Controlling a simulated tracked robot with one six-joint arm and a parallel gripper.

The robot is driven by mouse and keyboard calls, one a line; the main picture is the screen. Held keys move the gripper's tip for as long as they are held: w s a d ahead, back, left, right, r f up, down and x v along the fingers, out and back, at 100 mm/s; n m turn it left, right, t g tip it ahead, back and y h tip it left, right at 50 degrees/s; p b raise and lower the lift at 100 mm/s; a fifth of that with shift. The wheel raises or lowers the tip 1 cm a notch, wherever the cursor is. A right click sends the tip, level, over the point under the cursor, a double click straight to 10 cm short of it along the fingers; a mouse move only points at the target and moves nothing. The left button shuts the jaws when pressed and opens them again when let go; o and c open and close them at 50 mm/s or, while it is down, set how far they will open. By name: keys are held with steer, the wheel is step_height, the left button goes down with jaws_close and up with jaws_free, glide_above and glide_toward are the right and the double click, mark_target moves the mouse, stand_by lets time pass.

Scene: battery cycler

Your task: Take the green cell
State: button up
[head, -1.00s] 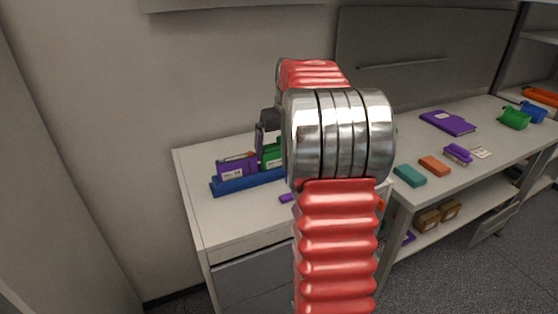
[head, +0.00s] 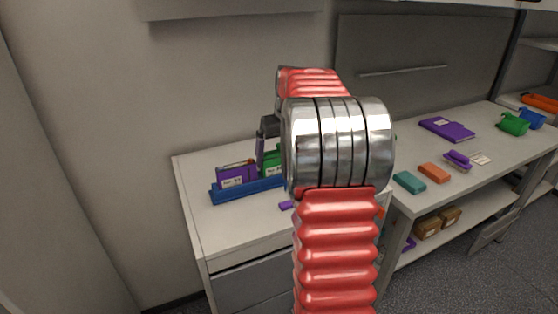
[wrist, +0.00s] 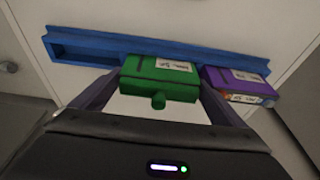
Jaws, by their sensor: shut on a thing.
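The green cell (wrist: 160,78) shows in the wrist view between my gripper's fingers, with a white label and a round knob on its near face. My gripper (wrist: 157,100) is shut on it. The cell is at the blue rack (wrist: 85,52); I cannot tell whether it still sits in its slot. In the head view the green cell (head: 270,162) is partly hidden by my arm, and one finger of my gripper shows beside it. The blue rack also shows in the head view (head: 245,190).
A purple cell (wrist: 238,82) stands in the rack right beside the green cell. The rack's left slot is empty in the wrist view. A small purple piece (head: 286,205) lies on the cabinet top. A bench with teal (head: 409,182) and orange (head: 434,172) blocks stands at the right.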

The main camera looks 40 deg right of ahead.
step_height(320, 180, up, 10)
steer(key=shift+f, duration=0.2)
steer(key=shift+r, duration=0.25)
